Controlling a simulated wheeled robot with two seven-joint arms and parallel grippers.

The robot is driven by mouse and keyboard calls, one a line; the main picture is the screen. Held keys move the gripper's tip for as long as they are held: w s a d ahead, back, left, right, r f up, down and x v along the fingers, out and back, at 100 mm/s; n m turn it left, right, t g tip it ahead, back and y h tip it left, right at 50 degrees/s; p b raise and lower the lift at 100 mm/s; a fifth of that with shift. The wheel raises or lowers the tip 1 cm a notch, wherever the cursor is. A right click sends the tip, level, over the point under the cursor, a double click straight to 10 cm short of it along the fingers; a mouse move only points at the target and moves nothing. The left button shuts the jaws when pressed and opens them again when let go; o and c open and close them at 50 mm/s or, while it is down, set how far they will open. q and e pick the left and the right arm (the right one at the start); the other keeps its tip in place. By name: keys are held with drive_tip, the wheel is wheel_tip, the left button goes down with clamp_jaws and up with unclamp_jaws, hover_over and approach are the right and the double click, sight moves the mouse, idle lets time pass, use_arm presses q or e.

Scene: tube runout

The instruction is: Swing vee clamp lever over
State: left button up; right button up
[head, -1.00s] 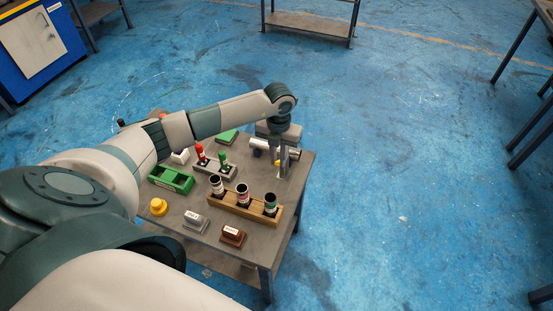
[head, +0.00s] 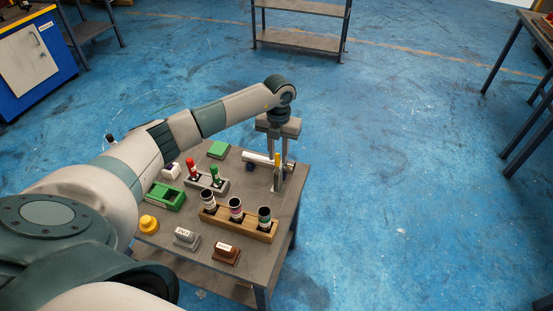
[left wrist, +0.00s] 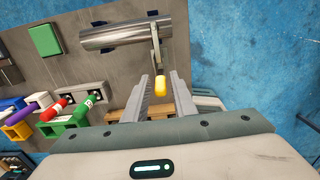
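A silvery metal tube (head: 258,158) lies at the far right of the small table; it also shows in the left wrist view (left wrist: 120,34). The vee clamp lever (left wrist: 156,50) is a thin metal bar standing at the tube's right end, with a yellow tip (left wrist: 160,88). My left gripper (head: 280,178) points down over this end of the table. Its two fingers (left wrist: 167,82) are apart, with the yellow tip in line with the gap; contact cannot be told. My right gripper is not in view.
A wooden block (head: 238,224) with several dark cups stands in front of the tube. A grey stand (head: 206,185) with red and green handled pieces, a green tray (head: 165,196), a yellow knob (head: 148,224) and two labelled blocks fill the left and front.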

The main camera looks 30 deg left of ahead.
use_arm(q)
drive_tip(key=shift+o, duration=0.2)
drive_tip(key=shift+s+r+p, duration=0.1)
drive_tip(key=shift+r+p, duration=2.05)
drive_tip(key=shift+r, duration=1.4)
drive_tip(key=shift+r, duration=0.4)
wheel_tip(320, 180, up, 17)
drive_tip(key=b, duration=0.5)
drive_tip(key=shift+f, duration=0.2)
